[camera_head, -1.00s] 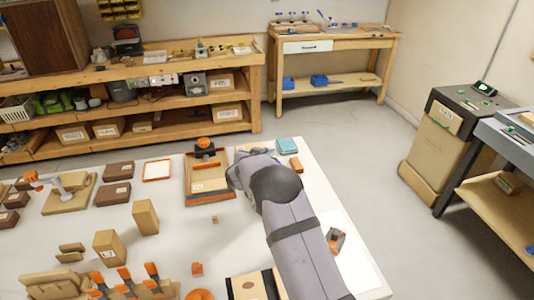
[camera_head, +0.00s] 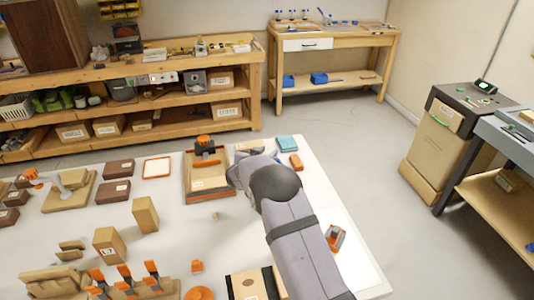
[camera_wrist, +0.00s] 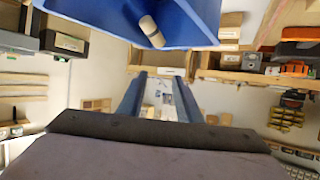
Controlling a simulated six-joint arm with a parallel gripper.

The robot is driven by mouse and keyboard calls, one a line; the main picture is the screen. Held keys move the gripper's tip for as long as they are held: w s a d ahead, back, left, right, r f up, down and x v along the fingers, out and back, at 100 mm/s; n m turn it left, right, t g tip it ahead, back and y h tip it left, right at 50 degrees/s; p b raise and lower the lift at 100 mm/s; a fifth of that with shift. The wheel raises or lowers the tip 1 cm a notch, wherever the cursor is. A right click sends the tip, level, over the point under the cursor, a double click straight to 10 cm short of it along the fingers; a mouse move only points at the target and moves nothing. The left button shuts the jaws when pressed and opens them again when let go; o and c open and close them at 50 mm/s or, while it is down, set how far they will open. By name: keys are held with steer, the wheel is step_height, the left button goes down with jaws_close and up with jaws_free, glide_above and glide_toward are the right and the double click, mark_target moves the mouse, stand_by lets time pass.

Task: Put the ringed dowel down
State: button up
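A pale cylinder with a darker band (camera_wrist: 151,31), likely the ringed dowel, shows in the wrist view against a blue open-looking surface (camera_wrist: 195,20), overlapping its lower edge. I cannot tell whether it rests on it. My gripper's two fingers (camera_wrist: 160,78) are apart, with only distant background between them. In the head view my gripper (camera_head: 234,174) is beside the right side of a wooden tray (camera_head: 208,185), and my forearm hides part of the table. I cannot pick out the dowel in the head view.
A black and orange tool (camera_head: 206,147) stands at the wooden tray's far end. A teal box (camera_head: 287,143) and an orange block (camera_head: 296,161) lie beyond my arm. Wooden blocks (camera_head: 145,215) and orange clamps (camera_head: 125,278) crowd the left and front.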

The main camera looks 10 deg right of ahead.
steer(key=shift+r, duration=0.1)
steer(key=b+v, duration=0.1)
steer(key=v, duration=1.1)
steer(key=shift+r, duration=0.45)
